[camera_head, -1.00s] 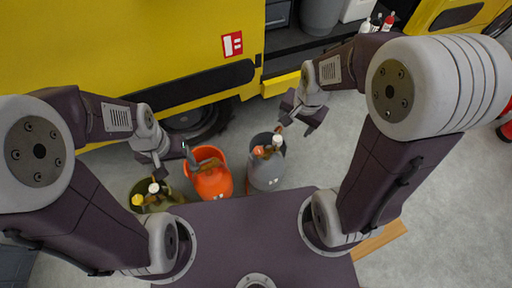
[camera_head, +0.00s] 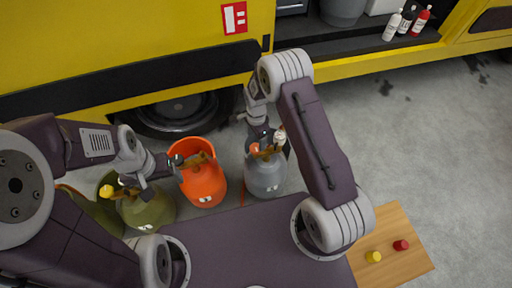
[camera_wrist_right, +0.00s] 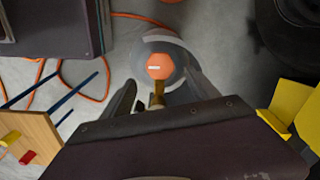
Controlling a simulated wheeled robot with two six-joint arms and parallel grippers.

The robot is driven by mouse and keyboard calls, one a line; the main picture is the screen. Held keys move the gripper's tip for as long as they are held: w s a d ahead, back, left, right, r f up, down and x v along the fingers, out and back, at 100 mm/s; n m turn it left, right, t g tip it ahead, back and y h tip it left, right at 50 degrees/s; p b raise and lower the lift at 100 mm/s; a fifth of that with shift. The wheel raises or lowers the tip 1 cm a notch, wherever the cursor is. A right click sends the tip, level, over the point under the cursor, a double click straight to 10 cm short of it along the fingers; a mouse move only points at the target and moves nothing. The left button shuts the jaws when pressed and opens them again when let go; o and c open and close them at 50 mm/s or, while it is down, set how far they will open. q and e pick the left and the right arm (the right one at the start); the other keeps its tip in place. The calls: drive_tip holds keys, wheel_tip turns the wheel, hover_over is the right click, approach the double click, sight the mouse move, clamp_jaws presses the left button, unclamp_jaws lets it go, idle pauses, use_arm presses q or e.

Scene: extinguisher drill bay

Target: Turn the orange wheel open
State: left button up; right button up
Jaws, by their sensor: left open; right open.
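The orange wheel (camera_head: 255,149) sits on a brass valve on top of the grey cylinder (camera_head: 265,177). In the right wrist view the orange wheel (camera_wrist_right: 159,66) is a six-sided knob with a small white label. My right gripper (camera_head: 266,138) is over the grey cylinder's valve. In its wrist view the open fingers (camera_wrist_right: 160,78) lie on either side of the wheel and valve, with gaps showing; contact cannot be told. My left gripper (camera_head: 158,172) is open near the valves of the olive and orange cylinders, holding nothing visible.
An orange cylinder (camera_head: 204,184) and an olive cylinder (camera_head: 150,210) with a yellow wheel (camera_head: 106,191) stand left of the grey one. A yellow truck (camera_head: 110,40) stands behind. A wooden board (camera_head: 395,265) lies right. Grey floor is free at right.

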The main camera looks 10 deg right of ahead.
sight(256, 147)
wheel_tip(256, 147, down, 6)
drive_tip(key=shift+f+b, duration=0.1)
drive_tip(key=shift+b, duration=0.6)
drive_tip(key=c, duration=1.4)
drive_tip(key=shift+o, duration=0.2)
